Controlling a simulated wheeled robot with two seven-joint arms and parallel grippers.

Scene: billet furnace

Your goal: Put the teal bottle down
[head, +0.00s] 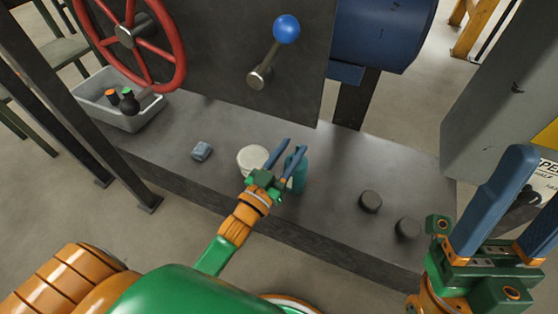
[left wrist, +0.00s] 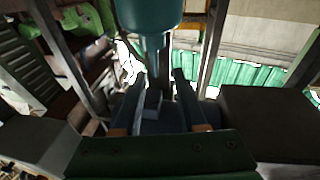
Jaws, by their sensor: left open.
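The teal bottle (head: 299,176) appears to stand upright on the grey bench (head: 330,190), close beside my left gripper (head: 294,147). The gripper's near finger hides part of it. My left gripper is open, with its blue fingers apart over the bench. In the left wrist view, the bottle (left wrist: 148,14) shows at the top, with a narrower part pointing down towards the gap between the fingertips (left wrist: 159,74). I cannot tell whether a finger touches it. My right gripper (head: 536,182) is open and empty at the right edge, away from the bottle.
A white round container (head: 252,158) stands just left of the bottle. A small blue-grey block (head: 201,151) lies farther left, near a grey bin (head: 115,108). Two dark knobs (head: 370,201) (head: 407,228) are to the right. A red wheel (head: 127,35) and blue-balled lever (head: 286,29) rise behind.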

